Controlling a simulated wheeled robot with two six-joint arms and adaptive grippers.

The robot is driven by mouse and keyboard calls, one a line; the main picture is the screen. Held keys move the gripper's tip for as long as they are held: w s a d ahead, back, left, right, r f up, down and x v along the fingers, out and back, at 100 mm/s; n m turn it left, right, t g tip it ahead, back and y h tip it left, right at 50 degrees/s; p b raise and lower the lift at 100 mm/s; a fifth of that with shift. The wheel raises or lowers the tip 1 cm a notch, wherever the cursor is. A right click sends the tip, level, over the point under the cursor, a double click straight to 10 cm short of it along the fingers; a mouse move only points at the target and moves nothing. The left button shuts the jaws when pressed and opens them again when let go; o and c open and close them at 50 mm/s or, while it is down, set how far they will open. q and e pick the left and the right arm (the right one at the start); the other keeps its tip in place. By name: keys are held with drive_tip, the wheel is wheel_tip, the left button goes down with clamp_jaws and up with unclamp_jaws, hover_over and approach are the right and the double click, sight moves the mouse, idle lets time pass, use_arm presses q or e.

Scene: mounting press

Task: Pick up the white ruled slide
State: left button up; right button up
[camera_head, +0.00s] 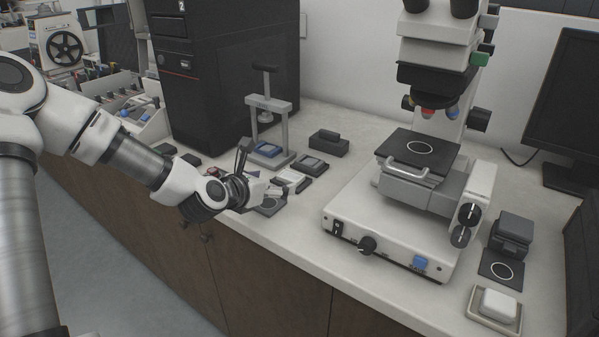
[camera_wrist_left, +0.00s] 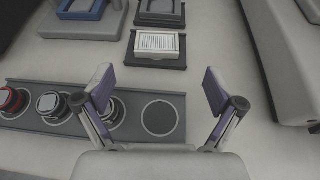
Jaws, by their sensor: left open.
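The white ruled slide (camera_wrist_left: 158,43) lies flat on a dark block in the left wrist view, with fine parallel lines on its face. In the head view it (camera_head: 291,178) sits on the bench in front of the small press, partly hidden by my gripper. My left gripper (camera_wrist_left: 158,92) is open and empty, its two fingers spread wider than the slide. The slide is beyond the fingertips, roughly centred between them, and nothing touches it. In the head view this gripper (camera_head: 258,180) is low over the bench edge. My right gripper is not shown.
A dark strip (camera_wrist_left: 162,118) with round places and several small pucks lies under my left fingers. The grey press (camera_head: 268,105) holds a blue-framed piece (camera_head: 268,150). A grey slide block (camera_head: 312,165) is beside the white one. The microscope (camera_head: 390,228) stands to the right.

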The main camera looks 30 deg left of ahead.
sight(290, 176)
use_arm(q)
drive_tip(key=x, duration=0.7)
drive_tip(key=shift+w+a+b, duration=0.15)
drive_tip(key=shift+b, duration=0.15)
drive_tip(key=shift+r, duration=0.1)
drive_tip(key=c, duration=1.2)
